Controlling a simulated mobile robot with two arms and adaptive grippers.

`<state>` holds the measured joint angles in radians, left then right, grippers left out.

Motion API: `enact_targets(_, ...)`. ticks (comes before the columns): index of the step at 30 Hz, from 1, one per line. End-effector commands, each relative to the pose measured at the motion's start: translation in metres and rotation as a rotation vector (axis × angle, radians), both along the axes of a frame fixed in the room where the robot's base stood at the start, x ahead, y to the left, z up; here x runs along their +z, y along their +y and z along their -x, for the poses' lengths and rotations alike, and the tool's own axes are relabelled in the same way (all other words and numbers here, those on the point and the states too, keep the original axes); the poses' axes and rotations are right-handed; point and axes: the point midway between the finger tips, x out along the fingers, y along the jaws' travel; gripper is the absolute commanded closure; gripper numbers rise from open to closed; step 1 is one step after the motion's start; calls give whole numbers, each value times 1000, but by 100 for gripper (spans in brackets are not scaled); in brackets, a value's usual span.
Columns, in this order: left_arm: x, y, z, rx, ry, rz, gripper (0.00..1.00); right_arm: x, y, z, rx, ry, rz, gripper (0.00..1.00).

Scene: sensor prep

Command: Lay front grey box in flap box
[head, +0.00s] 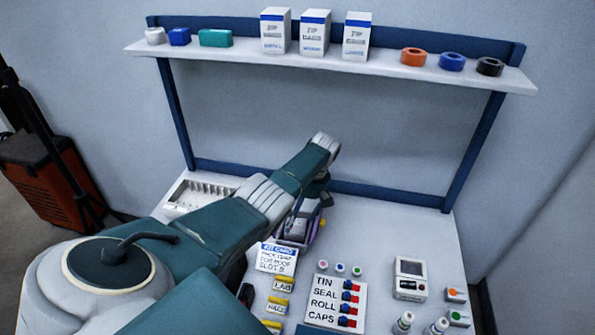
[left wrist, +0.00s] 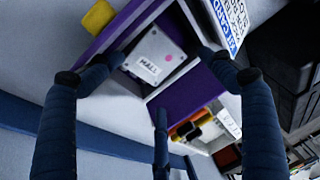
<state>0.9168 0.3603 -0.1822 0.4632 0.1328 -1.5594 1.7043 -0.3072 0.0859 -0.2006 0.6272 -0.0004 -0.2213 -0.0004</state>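The grey box (left wrist: 158,55), with a white label and a pink dot, lies label-up inside the purple flap box (left wrist: 190,100) in the left wrist view. In the head view the flap box (head: 313,229) is partly hidden under my left arm, with the grey box (head: 299,228) showing in it. My left gripper (left wrist: 162,54) is over the flap box, its fingers spread to either side of the grey box. A small gap shows at the right finger; the left fingertip overlaps the box's edge, and contact is unclear. My right gripper is out of view.
A kit card (head: 277,258) stands just in front of the flap box. Yellow-labelled bins (head: 278,305), a list sign (head: 336,301), a meter (head: 410,279) and small bottles (head: 403,322) crowd the front. A white tray (head: 196,194) is at left. The table's back right is clear.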

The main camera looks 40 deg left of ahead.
Motion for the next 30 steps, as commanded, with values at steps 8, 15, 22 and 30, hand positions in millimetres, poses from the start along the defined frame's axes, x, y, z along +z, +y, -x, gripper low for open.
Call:
enact_targets(8, -11, -8, 5, 0, 11, 15, 8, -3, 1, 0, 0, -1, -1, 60)
enact_targets(15, -10, -9, 3, -2, 6, 18, 8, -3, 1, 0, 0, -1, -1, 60)
enact_targets(22, -8, -9, 1, -3, 3, 18, 2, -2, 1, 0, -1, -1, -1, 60)
enact_targets(30, 3, -9, -1, -3, -1, 17, 0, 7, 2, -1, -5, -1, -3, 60)
